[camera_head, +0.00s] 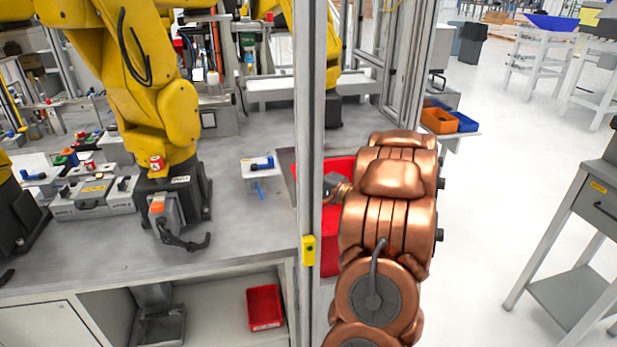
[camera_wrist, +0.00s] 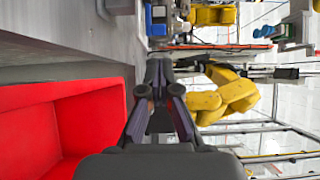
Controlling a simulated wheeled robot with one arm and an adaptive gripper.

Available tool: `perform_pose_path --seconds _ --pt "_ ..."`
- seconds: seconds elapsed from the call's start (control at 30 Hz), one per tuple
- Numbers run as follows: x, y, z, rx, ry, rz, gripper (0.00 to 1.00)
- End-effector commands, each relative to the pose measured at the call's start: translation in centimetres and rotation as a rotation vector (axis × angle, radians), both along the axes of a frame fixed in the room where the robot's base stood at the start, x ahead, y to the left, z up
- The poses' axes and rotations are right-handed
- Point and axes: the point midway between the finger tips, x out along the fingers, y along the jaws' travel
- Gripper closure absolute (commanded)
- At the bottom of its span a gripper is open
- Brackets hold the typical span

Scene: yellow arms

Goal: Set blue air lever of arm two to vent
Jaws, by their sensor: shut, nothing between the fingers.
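A blue air lever (camera_head: 262,163) sits on a small pale plate on the bench, right of the nearer yellow arm (camera_head: 160,110). Another blue lever (camera_head: 33,177) lies farther left, by the grey boxes. I cannot tell from any label which lever belongs to arm two. My gripper shows in the wrist view (camera_wrist: 160,68), its dark fingers shut and empty. In the head view only my copper arm and wrist show by the post; the fingertips are hidden. The gripper is right of the nearer lever and apart from it. Neither lever is clearly identifiable in the wrist view.
A grey upright post (camera_head: 311,120) with a yellow box (camera_head: 308,250) stands between the lever and my arm. A red bin (camera_head: 330,262) is behind the post; it also fills the left of the wrist view (camera_wrist: 60,125). Orange and blue bins (camera_head: 438,120) stand behind right.

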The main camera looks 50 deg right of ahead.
Motion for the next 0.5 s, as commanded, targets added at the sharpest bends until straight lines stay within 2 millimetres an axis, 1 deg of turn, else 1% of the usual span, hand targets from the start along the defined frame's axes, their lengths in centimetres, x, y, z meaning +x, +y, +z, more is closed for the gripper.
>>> perform_pose_path --seconds 0.03,0.3,0.5 --pt "0.9 0.2 0.1 0.0 -0.001 0.005 1.0" --pt "5.4 0.1 0.0 0.002 0.001 0.006 1.0" --pt "8.4 0.1 0.1 0.0 -0.001 0.007 1.0"
